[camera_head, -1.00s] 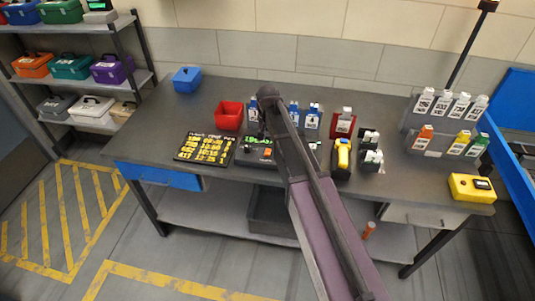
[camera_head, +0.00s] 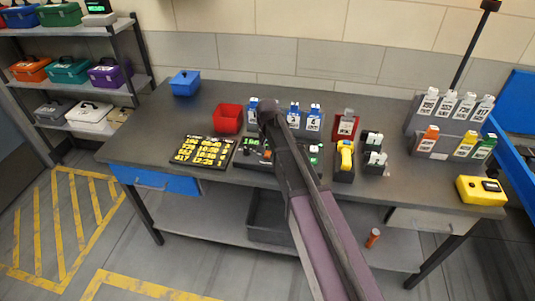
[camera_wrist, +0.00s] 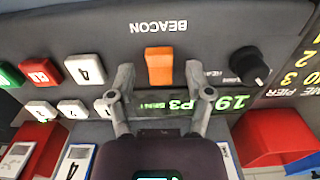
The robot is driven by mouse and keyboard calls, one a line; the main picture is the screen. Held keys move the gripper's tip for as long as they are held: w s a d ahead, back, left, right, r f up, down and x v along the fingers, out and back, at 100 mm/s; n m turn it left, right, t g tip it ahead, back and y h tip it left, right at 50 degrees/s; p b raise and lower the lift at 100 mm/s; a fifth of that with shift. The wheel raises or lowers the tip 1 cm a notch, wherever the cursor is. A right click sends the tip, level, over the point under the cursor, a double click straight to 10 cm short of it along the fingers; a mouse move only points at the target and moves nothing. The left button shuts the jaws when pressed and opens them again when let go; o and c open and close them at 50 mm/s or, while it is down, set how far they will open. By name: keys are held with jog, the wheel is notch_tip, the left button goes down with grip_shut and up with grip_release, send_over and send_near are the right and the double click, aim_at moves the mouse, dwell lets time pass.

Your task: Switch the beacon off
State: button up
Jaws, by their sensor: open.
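The beacon switch is an orange rocker (camera_wrist: 159,66) on a dark control panel (camera_wrist: 215,30), under the upside-down label "BEACON" in the wrist view. My gripper (camera_wrist: 158,72) is open, with one finger on each side of the orange rocker in that view and nothing held. I cannot tell whether the fingers touch the panel. A green lit display (camera_wrist: 180,104) shows between and beside the fingers. In the head view the panel (camera_head: 247,158) is partly hidden by my arm, and my gripper is not clearly seen there.
Right of the rocker in the wrist view is a black knob (camera_wrist: 250,66); left are white buttons (camera_wrist: 85,69) and a red one (camera_wrist: 40,72). A red bin (camera_head: 228,118), a black-and-yellow board (camera_head: 203,151) and a yellow scanner (camera_head: 346,155) stand near the panel.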

grip_shut()
jog(key=shift+s, duration=0.2)
jog(key=shift+s+f+t, duration=0.1)
jog(key=shift+s+t, duration=0.15)
jog(key=shift+t, duration=0.75)
jog(key=shift+t+h+b, duration=0.5)
jog(key=shift+t+b, duration=0.05)
jog(key=shift+t, duration=0.25)
jog(key=shift+w, duration=0.1)
